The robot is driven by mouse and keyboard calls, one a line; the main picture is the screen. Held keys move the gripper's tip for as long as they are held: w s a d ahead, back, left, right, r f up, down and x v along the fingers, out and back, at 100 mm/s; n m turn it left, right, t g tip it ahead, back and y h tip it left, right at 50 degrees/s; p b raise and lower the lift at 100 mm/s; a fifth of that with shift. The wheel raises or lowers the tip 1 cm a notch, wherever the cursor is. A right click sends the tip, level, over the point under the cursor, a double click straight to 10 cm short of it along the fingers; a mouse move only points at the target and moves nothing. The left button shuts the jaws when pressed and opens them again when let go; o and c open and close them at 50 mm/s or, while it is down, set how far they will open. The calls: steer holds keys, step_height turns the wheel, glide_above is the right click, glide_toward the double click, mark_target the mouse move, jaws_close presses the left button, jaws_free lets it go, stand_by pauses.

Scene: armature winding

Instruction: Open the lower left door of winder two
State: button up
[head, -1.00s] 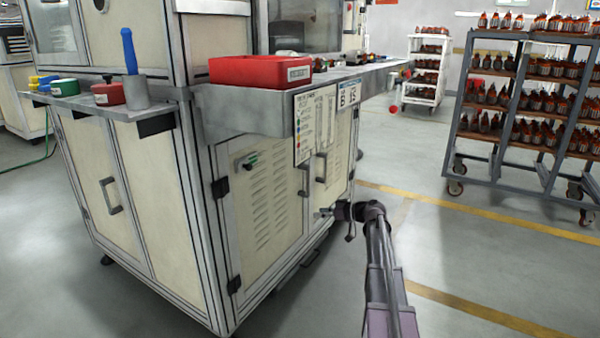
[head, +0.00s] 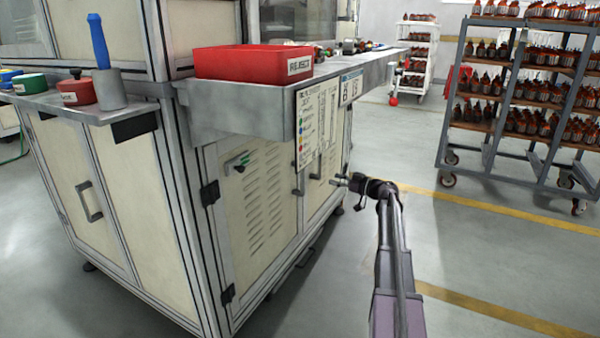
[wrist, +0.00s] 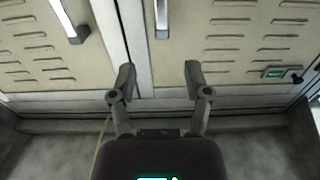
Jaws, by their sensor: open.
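In the head view a cream cabinet with a grey frame has two louvred lower doors on its near right face. The left louvred door (head: 258,205) is shut, with a grey bar handle (head: 299,180) near its right edge and a green-and-black latch (head: 237,162) high up. My gripper (head: 339,181) is in front of the right louvred door (head: 325,175), right of both handles. The wrist view looks upside down: the left door (wrist: 235,45) is on the right, its handle (wrist: 161,18) beyond the fingertips. My gripper (wrist: 158,76) is open and empty.
A grey ledge (head: 235,118) with a red bin (head: 253,64) and a hanging sheet (head: 317,118) overhangs the doors. A side shelf (head: 60,105) holds several items. A loaded rack (head: 466,135) stands at the right. Floor is free between the rack and the cabinet.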

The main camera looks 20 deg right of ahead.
steer(key=shift+w+a, duration=0.1)
steer(key=shift+a, duration=0.05)
steer(key=shift+x, duration=6.8)
steer(key=shift+a, duration=0.1)
jaws_close()
